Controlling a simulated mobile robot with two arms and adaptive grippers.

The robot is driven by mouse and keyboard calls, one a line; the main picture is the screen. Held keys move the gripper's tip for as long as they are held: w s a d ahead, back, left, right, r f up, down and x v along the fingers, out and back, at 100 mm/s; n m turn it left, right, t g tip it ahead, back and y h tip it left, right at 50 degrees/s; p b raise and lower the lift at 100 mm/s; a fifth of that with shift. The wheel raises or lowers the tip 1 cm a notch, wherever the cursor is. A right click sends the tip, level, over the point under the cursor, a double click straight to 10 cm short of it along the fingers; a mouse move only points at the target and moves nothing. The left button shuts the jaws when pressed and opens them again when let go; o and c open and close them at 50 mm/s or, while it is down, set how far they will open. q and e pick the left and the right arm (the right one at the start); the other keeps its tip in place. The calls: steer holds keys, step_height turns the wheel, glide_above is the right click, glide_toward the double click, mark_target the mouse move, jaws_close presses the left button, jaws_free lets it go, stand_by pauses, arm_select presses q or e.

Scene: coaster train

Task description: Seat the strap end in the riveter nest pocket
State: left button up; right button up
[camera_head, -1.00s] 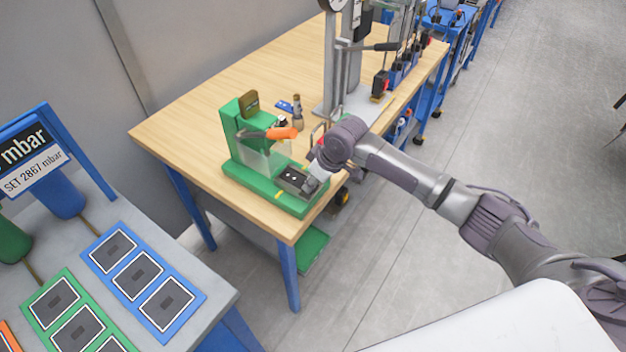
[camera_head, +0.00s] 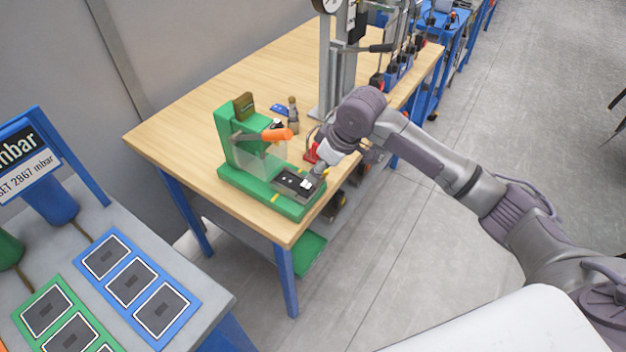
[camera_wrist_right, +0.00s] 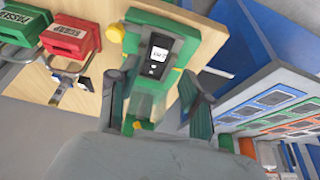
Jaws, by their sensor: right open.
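The green riveter (camera_head: 232,160) stands on the wooden table in the head view, with an orange-tipped lever (camera_head: 277,134) and a clear guard. Its dark nest (camera_head: 288,180) lies on the front of the green base; a small white patch shows on it. In the right wrist view the nest (camera_wrist_right: 158,66) is a dark block with a white lettered patch, seen between my fingers. My right gripper (camera_wrist_right: 155,88) is open, its fingers apart, close over the nest end of the riveter; it also shows in the head view (camera_head: 315,176). I cannot make out the strap end or the pocket. My left gripper is out of view.
A red SCRAP box (camera_wrist_right: 72,36) and a green PASSED box (camera_wrist_right: 22,24) are at the table edge beside the riveter. A grey press column (camera_head: 330,70) stands behind my right arm. A grey bench with blue (camera_head: 128,262) and green framed pads is at front left.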

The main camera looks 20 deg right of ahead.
steer(key=shift+v, duration=1.9)
steer(key=shift+a+f, duration=0.1)
